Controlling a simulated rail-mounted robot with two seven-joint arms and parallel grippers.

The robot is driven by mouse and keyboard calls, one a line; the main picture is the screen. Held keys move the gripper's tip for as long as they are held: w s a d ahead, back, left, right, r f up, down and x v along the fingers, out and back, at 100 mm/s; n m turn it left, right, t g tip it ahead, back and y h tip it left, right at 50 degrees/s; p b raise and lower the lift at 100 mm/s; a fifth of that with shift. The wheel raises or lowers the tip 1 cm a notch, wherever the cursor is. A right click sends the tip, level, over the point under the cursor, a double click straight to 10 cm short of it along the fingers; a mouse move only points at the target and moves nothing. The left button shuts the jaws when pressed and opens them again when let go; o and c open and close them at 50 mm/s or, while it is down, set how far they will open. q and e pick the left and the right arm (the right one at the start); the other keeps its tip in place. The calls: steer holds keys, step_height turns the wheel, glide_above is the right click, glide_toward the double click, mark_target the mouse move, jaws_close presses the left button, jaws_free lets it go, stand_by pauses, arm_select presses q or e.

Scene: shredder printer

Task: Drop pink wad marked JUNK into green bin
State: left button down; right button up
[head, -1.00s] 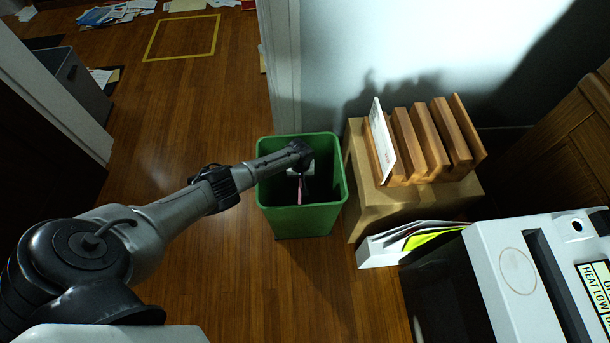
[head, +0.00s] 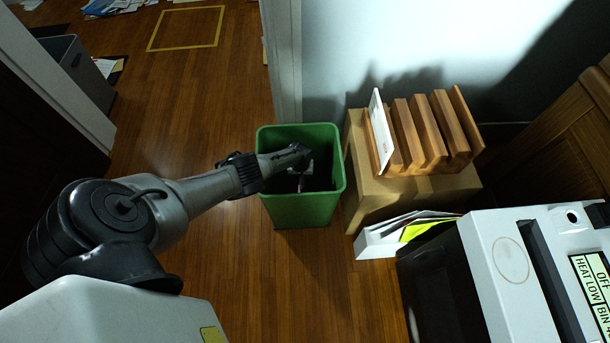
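The green bin (head: 304,208) stands upright and open-topped on the wood floor in the middle of the head view. My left arm reaches in from the left over its rim, and my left gripper (head: 301,178) points down inside it. No JUNK mark can be read. The fingers are small and dark, so I cannot tell whether they are shut on the pink piece. My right gripper is not in view.
A wooden rack (head: 430,135) with a white card stands on a box (head: 367,200) right of the bin. A white paper tray (head: 376,245) and a white machine (head: 510,262) are at lower right. A grey bin (head: 74,75) stands far left.

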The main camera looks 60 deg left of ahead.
arm_select(q)
steer(key=c, duration=1.1)
jaws_free()
step_height(320, 180, up, 12)
steer(key=p, duration=1.1)
steer(key=shift+r+p, duration=0.9)
